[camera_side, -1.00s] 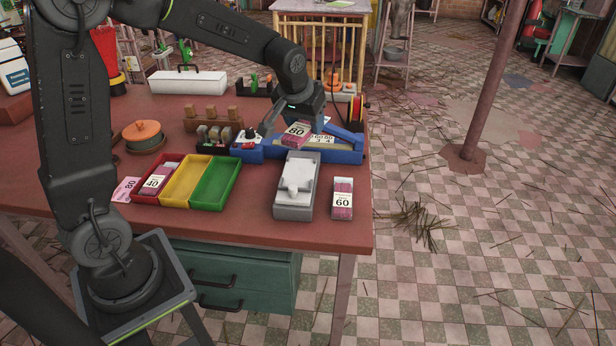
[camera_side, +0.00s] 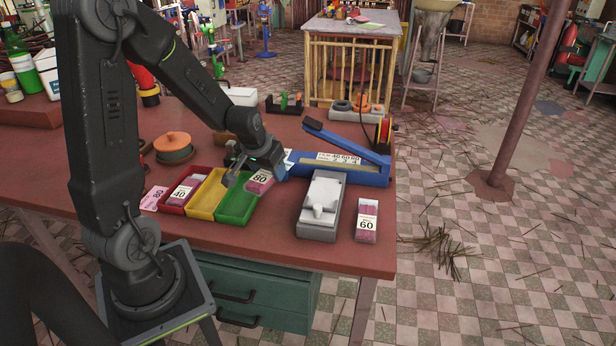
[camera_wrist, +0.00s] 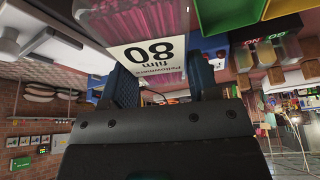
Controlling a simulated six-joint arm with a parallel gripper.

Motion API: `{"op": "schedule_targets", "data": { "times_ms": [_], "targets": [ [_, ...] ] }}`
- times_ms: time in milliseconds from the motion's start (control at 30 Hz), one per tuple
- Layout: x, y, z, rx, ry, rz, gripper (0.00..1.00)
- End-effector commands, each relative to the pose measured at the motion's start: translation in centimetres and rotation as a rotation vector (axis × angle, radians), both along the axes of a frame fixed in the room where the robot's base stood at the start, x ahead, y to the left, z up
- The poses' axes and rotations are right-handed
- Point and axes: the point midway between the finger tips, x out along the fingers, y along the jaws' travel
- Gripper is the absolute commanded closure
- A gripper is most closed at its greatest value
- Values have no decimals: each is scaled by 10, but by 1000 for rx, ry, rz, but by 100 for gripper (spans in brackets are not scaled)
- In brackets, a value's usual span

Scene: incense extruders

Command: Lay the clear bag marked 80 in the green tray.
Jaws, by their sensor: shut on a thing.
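The clear bag marked 80 (camera_side: 261,181), with pink contents and a white label, is held in my gripper (camera_side: 252,177). In the wrist view the bag (camera_wrist: 152,50) sits between the two fingers (camera_wrist: 163,85), its label facing the camera. The green tray (camera_side: 235,208) is the right one of three joined trays and looks empty. In the side view the bag overlaps the tray's far right corner; its exact height above the tray cannot be told. In the wrist view a green tray wall (camera_wrist: 215,14) shows to the bag's right.
The yellow tray (camera_side: 207,197) looks empty; the red tray (camera_side: 172,209) holds a bag marked 40 (camera_side: 184,192). A grey scale (camera_side: 320,207) and a bag marked 60 (camera_side: 367,220) stand to the right. A blue sealer (camera_side: 345,170) with a raised arm lies behind.

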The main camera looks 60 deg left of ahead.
Motion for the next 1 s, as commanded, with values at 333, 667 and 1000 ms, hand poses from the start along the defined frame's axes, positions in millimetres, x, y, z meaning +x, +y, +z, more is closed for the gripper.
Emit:
{"op": "schedule_targets", "data": {
  "times_ms": [333,667,1000],
  "targets": [
    [-56,56,-13,-2,-2,258,73],
    [-59,56,-34,-3,2,266,73],
    [-58,57,-50,0,0,266,73]
  ]
}}
